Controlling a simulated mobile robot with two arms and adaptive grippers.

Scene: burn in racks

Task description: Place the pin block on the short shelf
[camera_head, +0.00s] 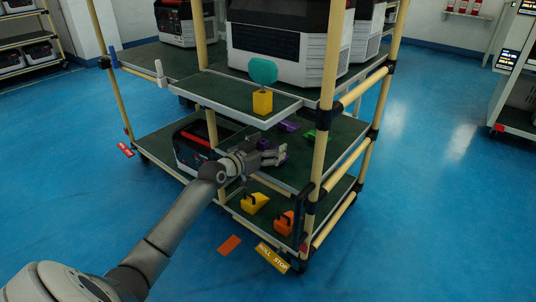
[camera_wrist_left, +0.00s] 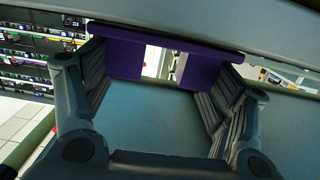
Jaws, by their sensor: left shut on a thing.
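My left gripper (camera_head: 277,154) reaches into the rack at the middle shelf level. In the left wrist view its fingers are shut on a purple block (camera_wrist_left: 195,70), which has a flat top and two legs with a gap between them. In the head view little of this block shows beside the fingers. I take it for the pin block, but no label shows. My right gripper is not in view.
Another purple piece (camera_head: 288,126) and a green one (camera_head: 312,135) lie on the middle shelf (camera_head: 341,145). A black and red machine (camera_head: 190,146) stands left of the gripper. Yellow (camera_head: 254,203) and orange (camera_head: 284,222) blocks sit on the lower shelf. Rack posts (camera_head: 320,160) stand close right.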

